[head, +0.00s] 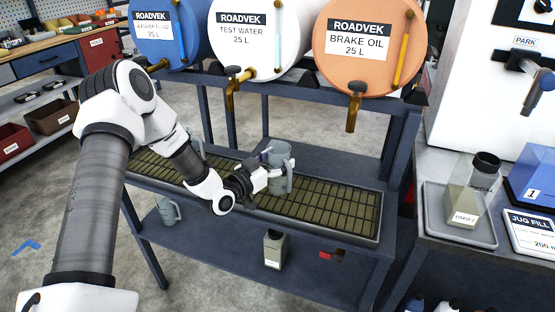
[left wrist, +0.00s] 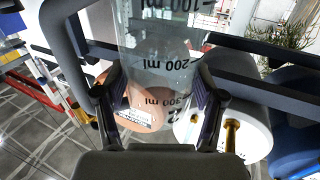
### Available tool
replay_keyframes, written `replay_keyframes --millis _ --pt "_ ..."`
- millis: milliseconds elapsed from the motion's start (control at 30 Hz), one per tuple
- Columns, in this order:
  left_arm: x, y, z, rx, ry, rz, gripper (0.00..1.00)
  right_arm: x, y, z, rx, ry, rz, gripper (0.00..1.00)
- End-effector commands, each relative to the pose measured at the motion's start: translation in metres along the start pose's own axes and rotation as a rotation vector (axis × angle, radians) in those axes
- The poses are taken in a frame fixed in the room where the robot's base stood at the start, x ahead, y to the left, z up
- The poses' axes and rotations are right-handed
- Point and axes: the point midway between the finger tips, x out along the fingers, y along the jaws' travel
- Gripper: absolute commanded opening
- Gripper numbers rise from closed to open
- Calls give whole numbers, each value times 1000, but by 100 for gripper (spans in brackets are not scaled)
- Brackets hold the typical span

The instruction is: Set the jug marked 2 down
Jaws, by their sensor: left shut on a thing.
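A clear grey jug (head: 280,157) is in my left gripper (head: 266,174), with its handle to the right in the head view. In the left wrist view the jug (left wrist: 165,55) shows black ml marks and stands between the two fingers of my left gripper (left wrist: 158,92), which are shut on it. Its number is not clearly readable. The jug is over the drip tray's slatted grating (head: 320,211), below the taps; I cannot tell whether its base touches the grating. My right gripper is not in view.
Three drums hang above: blue (head: 170,60), white test water (head: 232,58) and orange brake oil (head: 338,68), with brass taps reaching down. Another jug (head: 168,211) and a bottle (head: 274,252) stand on the lower shelf. The grating's right part is clear.

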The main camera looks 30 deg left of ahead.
Motion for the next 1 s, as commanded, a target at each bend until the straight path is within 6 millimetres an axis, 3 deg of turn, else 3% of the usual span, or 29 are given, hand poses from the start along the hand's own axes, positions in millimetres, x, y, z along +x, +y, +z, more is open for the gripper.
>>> replay_keyframes --millis 33,100,500,767,1000 --pt "0 0 2 0 0 0 73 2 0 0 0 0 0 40" --pt "0 0 1 0 0 0 94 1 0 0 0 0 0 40" --pt "0 0 -6 0 0 0 94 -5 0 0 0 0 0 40" --pt "-54 -1 -5 -11 2 -6 94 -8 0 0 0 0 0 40" --pt "-102 -1 -8 -7 2 -5 94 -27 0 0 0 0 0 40"
